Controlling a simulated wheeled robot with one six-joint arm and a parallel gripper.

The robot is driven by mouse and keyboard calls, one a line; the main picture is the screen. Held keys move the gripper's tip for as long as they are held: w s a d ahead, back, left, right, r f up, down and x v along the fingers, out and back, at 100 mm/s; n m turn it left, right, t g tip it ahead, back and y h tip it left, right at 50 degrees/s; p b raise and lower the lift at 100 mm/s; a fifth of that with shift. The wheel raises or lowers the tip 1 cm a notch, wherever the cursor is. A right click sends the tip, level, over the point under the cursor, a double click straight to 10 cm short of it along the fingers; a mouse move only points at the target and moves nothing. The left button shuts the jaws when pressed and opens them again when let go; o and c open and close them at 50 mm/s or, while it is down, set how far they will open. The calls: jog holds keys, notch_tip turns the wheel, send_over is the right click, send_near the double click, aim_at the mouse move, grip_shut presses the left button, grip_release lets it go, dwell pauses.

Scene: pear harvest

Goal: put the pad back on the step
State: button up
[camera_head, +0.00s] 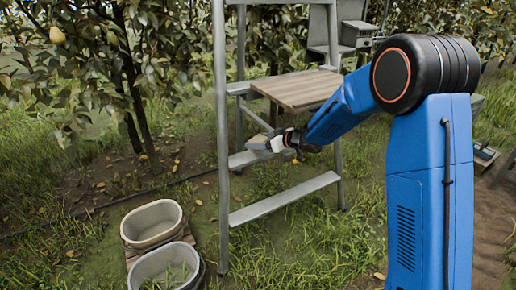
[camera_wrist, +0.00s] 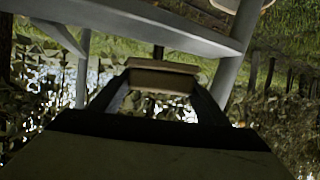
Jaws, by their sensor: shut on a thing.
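A metal stepladder (camera_head: 222,120) stands at the centre of the head view, with a low step (camera_head: 285,198) and a step above it (camera_head: 247,159). My gripper (camera_head: 276,143) is just above and beside that upper step. It is shut on a small pale block, which I take for the pad (camera_head: 257,142). In the wrist view the pad (camera_wrist: 161,77) shows as a tan block between the two fingers (camera_wrist: 163,92). A grey ladder beam (camera_wrist: 140,22) crosses above it there. I cannot tell whether the pad touches the step.
A wooden board (camera_head: 300,91) lies on the ladder above my gripper. Two tubs, one beige (camera_head: 152,240) and one grey (camera_head: 140,278), stand on the grass at lower left. A pear tree (camera_head: 130,70) with a pear (camera_head: 57,35) is at left. A grey box (camera_head: 357,34) is behind.

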jog(key=shift+w+a+f, duration=0.1)
jog(key=shift+a+f, duration=0.05)
jog(key=shift+f, duration=0.75)
jog(key=shift+w+a+f, duration=0.1)
jog(key=shift+a+f, duration=0.05)
jog(key=shift+f, duration=0.75)
jog(key=shift+f, duration=0.1)
jog(key=o, duration=1.1)
jog(key=shift+o, duration=0.2)
jog(key=v, duration=1.2)
